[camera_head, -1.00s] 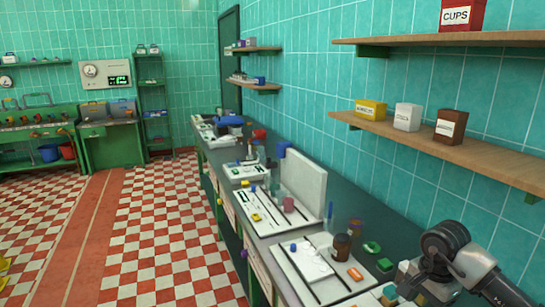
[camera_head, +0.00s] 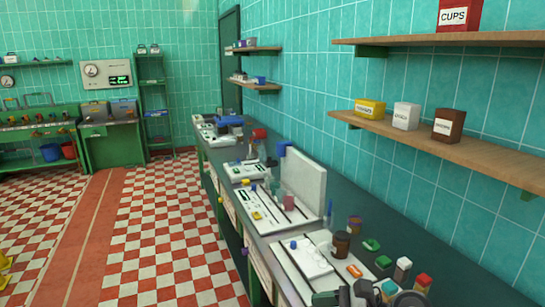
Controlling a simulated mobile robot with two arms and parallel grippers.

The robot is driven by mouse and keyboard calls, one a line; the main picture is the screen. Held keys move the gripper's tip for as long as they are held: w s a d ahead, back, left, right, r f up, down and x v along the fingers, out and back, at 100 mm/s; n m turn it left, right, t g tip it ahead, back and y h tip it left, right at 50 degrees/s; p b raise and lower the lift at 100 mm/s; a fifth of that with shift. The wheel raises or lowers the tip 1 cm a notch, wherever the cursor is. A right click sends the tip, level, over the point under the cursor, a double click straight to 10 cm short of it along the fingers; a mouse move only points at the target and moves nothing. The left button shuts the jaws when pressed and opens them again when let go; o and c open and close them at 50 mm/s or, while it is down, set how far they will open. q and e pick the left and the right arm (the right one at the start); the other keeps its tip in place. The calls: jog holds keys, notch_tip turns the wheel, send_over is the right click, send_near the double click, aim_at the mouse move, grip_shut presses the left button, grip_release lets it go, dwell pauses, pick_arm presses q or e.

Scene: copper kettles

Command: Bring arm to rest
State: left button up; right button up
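Dark parts of my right arm (camera_head: 362,292) show at the bottom edge, over the near end of the long counter (camera_head: 425,262). The picture cuts off most of this arm, and I cannot make out its fingertips or whether it holds anything. My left arm and gripper are out of view.
White trays (camera_head: 283,258) line the counter. Close to my arm are a brown jar (camera_head: 341,244), an orange block (camera_head: 354,271), green pieces (camera_head: 371,245) and small coloured blocks (camera_head: 403,267). A wall shelf (camera_head: 470,150) hangs above right. The checkered floor (camera_head: 165,250) at left is open.

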notch_tip(320, 180, up, 7)
jog(key=s+m+t+y, duration=0.1)
jog(key=m+t, duration=1.2)
jog(key=m, duration=0.5)
jog(key=s+d+f+m+h, duration=0.1)
jog(key=d+f+m+h, duration=0.2)
jog(key=m+h, duration=0.3)
jog(key=s+d+f+m+t+h, duration=0.15)
jog(key=d+m+h, duration=0.25)
jog(key=m, duration=0.4)
jog(key=d+f+m+h, duration=0.3)
jog(key=f+m+h, duration=0.1)
jog(key=m, duration=0.4)
jog(key=s+d+f+m+g, duration=0.1)
jog(key=s+f+m+g, duration=0.55)
jog(key=s, duration=0.45)
jog(key=s+f+m+g, duration=0.5)
jog(key=s+f+g, duration=0.25)
jog(key=s, duration=0.35)
notch_tip(320, 180, down, 27)
jog(key=g, duration=0.2)
jog(key=s+d+f, duration=0.3)
jog(key=s+f, duration=1.2)
jog(key=s, duration=0.1)
jog(key=shift+g+h, duration=0.4)
jog(key=shift+g, duration=0.05)
